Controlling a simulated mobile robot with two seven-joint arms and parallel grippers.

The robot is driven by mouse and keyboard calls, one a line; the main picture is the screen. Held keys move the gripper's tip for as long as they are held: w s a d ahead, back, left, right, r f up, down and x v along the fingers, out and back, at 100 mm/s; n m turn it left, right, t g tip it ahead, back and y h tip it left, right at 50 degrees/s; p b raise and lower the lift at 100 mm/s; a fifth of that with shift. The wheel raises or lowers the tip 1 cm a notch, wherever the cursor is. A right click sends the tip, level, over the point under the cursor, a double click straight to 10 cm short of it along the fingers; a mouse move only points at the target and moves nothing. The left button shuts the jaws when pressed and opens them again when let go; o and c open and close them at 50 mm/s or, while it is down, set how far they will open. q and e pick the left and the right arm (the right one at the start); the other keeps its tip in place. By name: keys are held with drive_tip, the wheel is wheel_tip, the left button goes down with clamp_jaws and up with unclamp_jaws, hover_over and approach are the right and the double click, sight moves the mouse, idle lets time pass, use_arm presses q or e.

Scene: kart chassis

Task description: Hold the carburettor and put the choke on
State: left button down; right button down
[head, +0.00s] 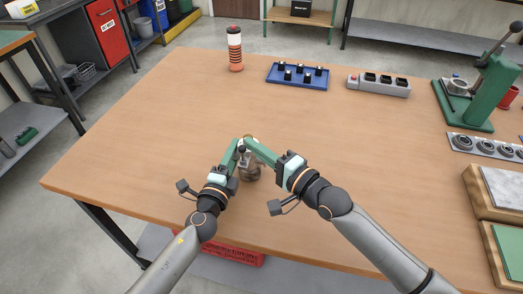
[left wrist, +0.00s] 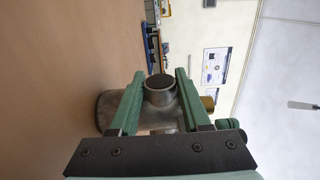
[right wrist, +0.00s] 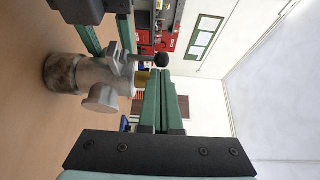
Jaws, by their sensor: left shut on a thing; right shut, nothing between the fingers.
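The carburettor (head: 250,170) is a grey metal body near the table's front edge, partly hidden by my arms. In the left wrist view its round dark-mouthed barrel (left wrist: 160,97) sits between the fingers of my left gripper (left wrist: 160,82), which is shut on it. In the right wrist view the carburettor (right wrist: 92,75) has a small lever with a black ball knob (right wrist: 161,59) and a brass-coloured part (right wrist: 141,78) at its side. My right gripper (right wrist: 159,76) is shut and empty, its tips just by the knob; whether they touch I cannot tell.
A green press (head: 490,90) and a bearing rack (head: 485,147) are at the right. The left and middle of the table are clear.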

sight(242, 150)
idle(0.4)
drive_tip(key=shift+n, duration=0.6)
drive_tip(key=shift+s+a+n+t+y, duration=0.1)
drive_tip(key=shift+s+n+t+y, duration=0.15)
drive_tip(key=shift+n+y, duration=0.25)
drive_tip(key=shift+s+n+t+y, duration=0.1)
drive_tip(key=shift+n+t+y, duration=0.2)
drive_tip(key=shift+n, duration=0.3)
drive_tip(key=n+y, duration=0.1)
drive_tip(key=s+n+y, duration=0.1)
drive_tip(key=n, duration=0.1)
drive_tip(key=s+n+y, duration=0.1)
drive_tip(key=n, duration=0.1)
drive_tip(key=shift+s+a+f, duration=0.1)
drive_tip(key=shift+a+f, duration=0.15)
drive_tip(key=shift+a, duration=0.1)
drive_tip(key=shift+s+f+n+y, duration=0.15)
drive_tip(key=shift+s+n+y, duration=0.15)
drive_tip(key=shift+n, duration=0.4)
